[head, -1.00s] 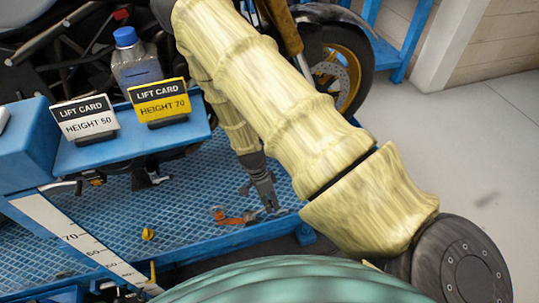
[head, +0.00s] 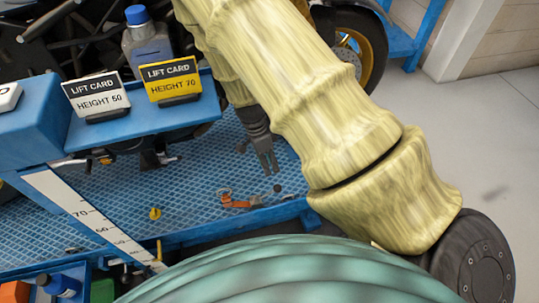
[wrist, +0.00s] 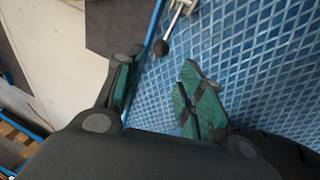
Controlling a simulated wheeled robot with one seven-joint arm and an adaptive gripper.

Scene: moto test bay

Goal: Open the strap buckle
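A small orange-red piece with a grey part (head: 238,202), which looks like the strap buckle, lies near the front edge of the blue lift platform. It is too small to tell whether it is open or shut. My gripper (head: 271,168) is above and right of it in the head view, apart from it, pointing down. In the wrist view my gripper (wrist: 161,68) is open, with green pads and nothing between them. A metal lever with a dark ball knob (wrist: 161,47) shows beyond the fingertips. The orange piece is not visible in the wrist view.
The blue mesh platform (head: 120,210) lies below my gripper. A yellow knob (head: 155,213) stands to the left. Lift cards 50 (head: 97,97) and 70 (head: 171,80) and a blue-capped bottle (head: 146,42) are on a blue shelf. Grey floor at the right is clear.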

